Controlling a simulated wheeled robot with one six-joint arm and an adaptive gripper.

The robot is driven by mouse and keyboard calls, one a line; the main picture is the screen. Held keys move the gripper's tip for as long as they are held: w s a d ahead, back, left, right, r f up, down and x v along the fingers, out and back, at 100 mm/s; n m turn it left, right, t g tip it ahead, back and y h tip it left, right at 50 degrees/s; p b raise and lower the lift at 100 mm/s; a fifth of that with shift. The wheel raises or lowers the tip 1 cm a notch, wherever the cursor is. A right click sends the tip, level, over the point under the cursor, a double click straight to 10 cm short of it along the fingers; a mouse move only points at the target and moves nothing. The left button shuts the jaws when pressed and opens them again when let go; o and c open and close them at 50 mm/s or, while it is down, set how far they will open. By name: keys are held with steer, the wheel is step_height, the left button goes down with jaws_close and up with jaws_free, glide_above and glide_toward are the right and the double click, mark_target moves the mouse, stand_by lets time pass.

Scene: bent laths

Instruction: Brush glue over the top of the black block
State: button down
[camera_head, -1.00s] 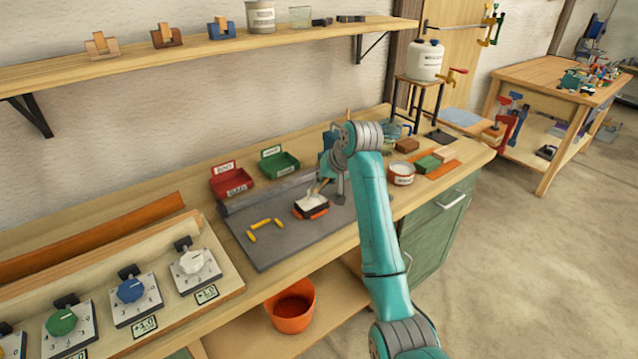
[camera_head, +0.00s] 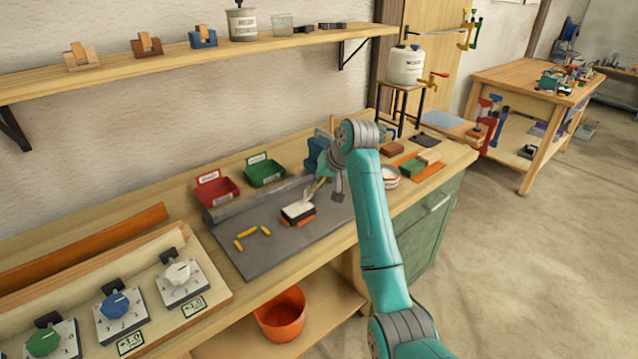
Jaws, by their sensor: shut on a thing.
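The black block (camera_head: 289,219) sits on an orange piece (camera_head: 301,223) on the grey mat. A white layer (camera_head: 296,208) covers much of its visible top. My gripper (camera_head: 331,186) is just right of and above the block, shut on a brush (camera_head: 319,190) with a pale wooden handle. The brush slants down to the left and its tip is at or very near the right part of the block's top. Whether the bristles touch is too small to tell. My wrist and arm hide part of the mat behind the gripper.
Yellow pieces (camera_head: 246,233) lie on the grey mat (camera_head: 262,262) left of the block. A red bin (camera_head: 217,190) and a green bin (camera_head: 265,172) stand behind. A dial panel (camera_head: 150,315) fills the front left.

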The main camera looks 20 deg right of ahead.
steer(key=shift+r, duration=2.8)
steer(key=shift+r, duration=1.5)
steer(key=s+a+f, duration=0.2)
steer(key=a, duration=0.5)
step_height(320, 180, down, 6)
steer(key=shift+s+a, duration=0.2)
steer(key=shift+a, duration=0.05)
steer(key=shift+f, duration=0.5)
